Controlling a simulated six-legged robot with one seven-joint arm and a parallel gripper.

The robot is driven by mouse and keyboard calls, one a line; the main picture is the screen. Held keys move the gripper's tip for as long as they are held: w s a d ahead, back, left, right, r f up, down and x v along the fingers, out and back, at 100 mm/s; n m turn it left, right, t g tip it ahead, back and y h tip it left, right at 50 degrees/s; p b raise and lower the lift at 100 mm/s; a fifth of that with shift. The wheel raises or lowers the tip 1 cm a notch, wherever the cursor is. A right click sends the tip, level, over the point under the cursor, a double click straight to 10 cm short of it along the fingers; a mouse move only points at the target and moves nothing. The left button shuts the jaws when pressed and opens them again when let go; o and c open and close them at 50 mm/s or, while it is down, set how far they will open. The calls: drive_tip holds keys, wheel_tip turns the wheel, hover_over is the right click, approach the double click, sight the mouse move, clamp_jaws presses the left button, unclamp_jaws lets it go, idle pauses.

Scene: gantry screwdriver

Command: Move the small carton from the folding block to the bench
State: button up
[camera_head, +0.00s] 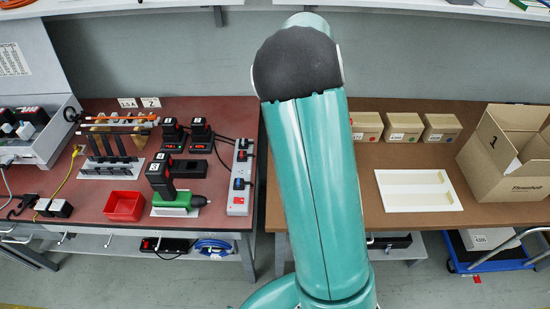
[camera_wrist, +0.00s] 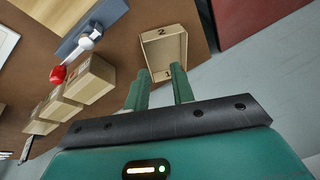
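In the wrist view my gripper (camera_wrist: 160,82) is open, its two green fingers apart with nothing seen held between them. Just beyond the fingertips is an open, shallow tan box (camera_wrist: 185,42) marked 2 and 1; I cannot tell whether the fingers touch it. Three small closed cartons (camera_wrist: 91,80) stand in a row to its left on the brown bench (camera_wrist: 130,30). They also show in the head view as small cartons (camera_head: 405,127). I cannot tell for sure which thing is the folding block. In the head view my arm hides the gripper and the box.
A white tray (camera_head: 455,191) and a large open carton (camera_head: 505,178) are on the brown bench. A blue-grey flat item (camera_wrist: 105,12) and a white and red object (camera_wrist: 92,32) are near the cartons. The red-topped bench (camera_head: 100,200) at left holds tools and chargers.

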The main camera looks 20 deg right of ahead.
drive_tip(key=s+a+r+n+t+y, duration=0.1)
drive_tip(key=s+a+r+n, duration=0.1)
drive_tip(key=s+a+r, duration=0.55)
drive_tip(key=s+a+r+n+y, duration=0.25)
drive_tip(key=s+a+r, duration=0.25)
drive_tip(key=s+a, duration=0.45)
drive_tip(key=s+a+n+h, duration=0.1)
drive_tip(key=s+a+n, duration=0.1)
drive_tip(key=s+a, duration=0.3)
drive_tip(key=s+a+n+h, duration=0.1)
drive_tip(key=s+a+n, duration=0.1)
drive_tip(key=s+a, duration=0.3)
drive_tip(key=shift+s+n+t, duration=0.35)
drive_tip(key=shift+s+t, duration=0.05)
drive_tip(key=shift+s, duration=1.9)
